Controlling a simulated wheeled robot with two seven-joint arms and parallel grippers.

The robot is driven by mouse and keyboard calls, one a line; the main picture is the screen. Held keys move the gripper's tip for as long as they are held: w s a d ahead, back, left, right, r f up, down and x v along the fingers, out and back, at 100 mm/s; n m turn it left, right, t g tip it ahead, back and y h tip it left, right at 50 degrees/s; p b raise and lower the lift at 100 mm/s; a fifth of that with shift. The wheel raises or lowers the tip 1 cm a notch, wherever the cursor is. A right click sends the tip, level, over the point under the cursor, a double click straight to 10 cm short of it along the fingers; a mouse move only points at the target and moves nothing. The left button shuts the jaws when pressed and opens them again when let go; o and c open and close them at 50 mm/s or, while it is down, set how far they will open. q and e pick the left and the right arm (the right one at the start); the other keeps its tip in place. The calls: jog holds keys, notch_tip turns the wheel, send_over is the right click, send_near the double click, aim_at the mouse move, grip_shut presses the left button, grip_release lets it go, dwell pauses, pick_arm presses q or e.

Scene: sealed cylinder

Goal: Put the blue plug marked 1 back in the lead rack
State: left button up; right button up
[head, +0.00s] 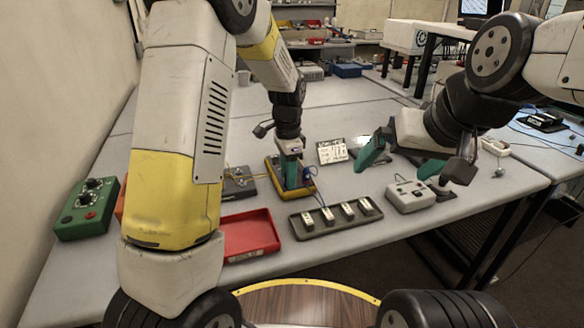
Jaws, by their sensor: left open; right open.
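My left gripper (291,176) is open and points down over a yellow-edged stand (297,193), which may be the lead rack. A small blue piece (307,173) sits at the stand's right side, close beside the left fingers; contact cannot be told. No number is readable on either blue piece. My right gripper (402,160) is open and empty, its teal fingers wide apart above the table behind the grey box.
A grey box (410,197) with knobs stands right of the dark tray. A red tray (250,234) lies to its left. A green control box (87,209) stands at far left. The table's far part is mostly clear.

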dwell(0.6)
pick_arm(q)
grip_shut()
jog(key=shift+r, duration=0.1)
dwell(1.2)
jog(key=shift+r, duration=2.9)
